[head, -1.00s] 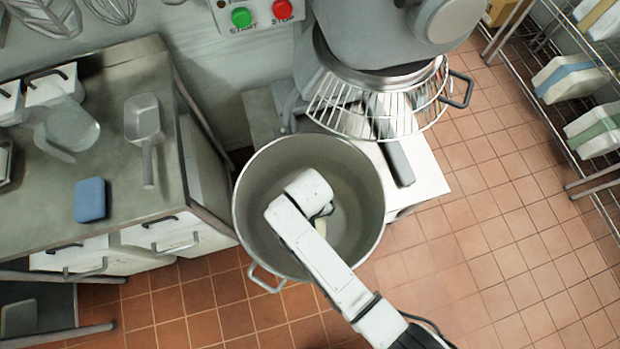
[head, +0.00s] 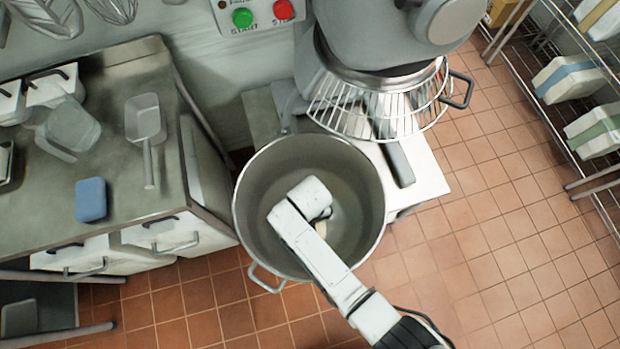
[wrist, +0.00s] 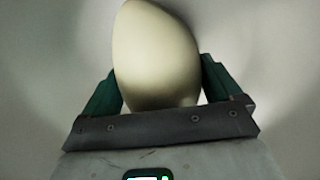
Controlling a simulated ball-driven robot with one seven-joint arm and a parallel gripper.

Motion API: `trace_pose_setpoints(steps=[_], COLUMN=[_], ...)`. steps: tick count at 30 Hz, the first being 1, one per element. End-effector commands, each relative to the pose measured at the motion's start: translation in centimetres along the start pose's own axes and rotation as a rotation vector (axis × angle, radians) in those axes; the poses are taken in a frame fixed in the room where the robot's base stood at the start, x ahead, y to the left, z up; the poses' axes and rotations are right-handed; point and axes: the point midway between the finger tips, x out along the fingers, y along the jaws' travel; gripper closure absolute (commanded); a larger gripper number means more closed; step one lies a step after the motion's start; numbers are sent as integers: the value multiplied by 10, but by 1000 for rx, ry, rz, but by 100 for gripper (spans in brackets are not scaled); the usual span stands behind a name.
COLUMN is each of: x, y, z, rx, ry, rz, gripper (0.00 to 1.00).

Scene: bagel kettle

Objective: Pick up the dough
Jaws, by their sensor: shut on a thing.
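The dough (wrist: 157,55) is a smooth, pale cream, egg-shaped lump in the wrist view. My gripper (wrist: 160,85) is shut on it, with a green finger on each side. In the head view a small pale bit of the dough (head: 321,228) shows beside my wrist, inside the large steel bowl (head: 262,170). My arm reaches down into the bowl from the lower right and hides most of the dough and my fingers. I cannot tell whether the dough touches the bowl's bottom.
The mixer (head: 375,30) with its wire guard (head: 345,108) stands right behind the bowl. A steel counter (head: 115,190) at the left holds a scoop (head: 145,120) and a blue sponge (head: 90,199). A wire rack (head: 545,110) stands at the right. Tiled floor (head: 490,260) is clear at the lower right.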

Motion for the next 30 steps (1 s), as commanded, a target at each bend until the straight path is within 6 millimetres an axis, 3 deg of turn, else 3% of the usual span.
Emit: trace_pose_setpoints(steps=[13, 23, 30], x=[0, -6, -36], y=[0, 0, 0], z=[0, -2, -2], rx=[0, 0, 0], ry=[0, 4, 6], rz=[1, 0, -1], gripper=[78, 80, 80])
